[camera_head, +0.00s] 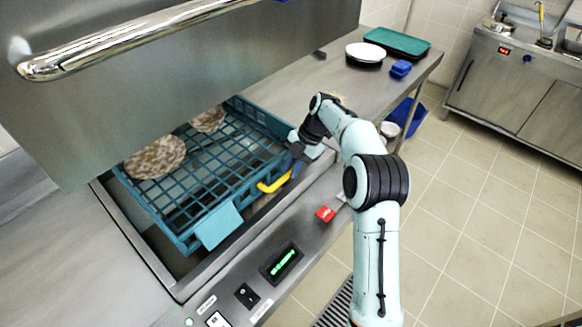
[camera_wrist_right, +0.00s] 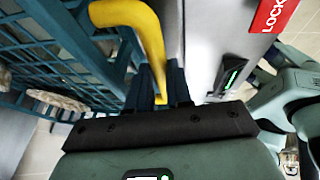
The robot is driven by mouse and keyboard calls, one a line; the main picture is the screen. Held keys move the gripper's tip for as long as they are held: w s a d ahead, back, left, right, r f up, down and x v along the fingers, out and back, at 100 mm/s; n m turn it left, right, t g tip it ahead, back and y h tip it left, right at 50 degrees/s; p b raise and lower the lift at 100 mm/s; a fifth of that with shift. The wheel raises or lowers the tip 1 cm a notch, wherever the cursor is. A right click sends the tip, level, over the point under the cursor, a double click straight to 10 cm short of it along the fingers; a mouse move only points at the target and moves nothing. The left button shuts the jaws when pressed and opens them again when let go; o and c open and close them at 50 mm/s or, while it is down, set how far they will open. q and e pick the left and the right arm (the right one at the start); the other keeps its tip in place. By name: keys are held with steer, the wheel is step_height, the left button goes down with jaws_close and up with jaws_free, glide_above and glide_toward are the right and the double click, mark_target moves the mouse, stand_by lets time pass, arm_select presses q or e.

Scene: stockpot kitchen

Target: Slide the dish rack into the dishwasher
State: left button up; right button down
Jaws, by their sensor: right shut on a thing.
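The teal dish rack (camera_head: 222,178) sits in the dishwasher's (camera_head: 180,85) tray area, below the raised steel hood. It holds brown-stained plates (camera_head: 155,158), partly hidden by the hood. A yellow handle (camera_head: 275,184) is on the rack's right side. My right gripper (camera_head: 294,165) is at this handle. In the right wrist view, the yellow handle (camera_wrist_right: 150,38) runs down between the fingers of my right gripper (camera_wrist_right: 161,88), which are shut on it. The rack's grid (camera_wrist_right: 50,55) shows at the left there. My left gripper is out of view.
The hood's long bar handle (camera_head: 120,40) crosses the upper left.

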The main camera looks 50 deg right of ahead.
steer(key=c, duration=1)
jaws_free()
steer(key=shift+c, duration=0.2)
steer(key=shift+r, duration=0.15)
arm_select(q)
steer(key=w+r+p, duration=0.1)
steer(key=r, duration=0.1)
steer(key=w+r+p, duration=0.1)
steer(key=p, duration=0.1)
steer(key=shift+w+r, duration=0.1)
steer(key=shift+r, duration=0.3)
arm_select(e)
steer(key=v, duration=1.3)
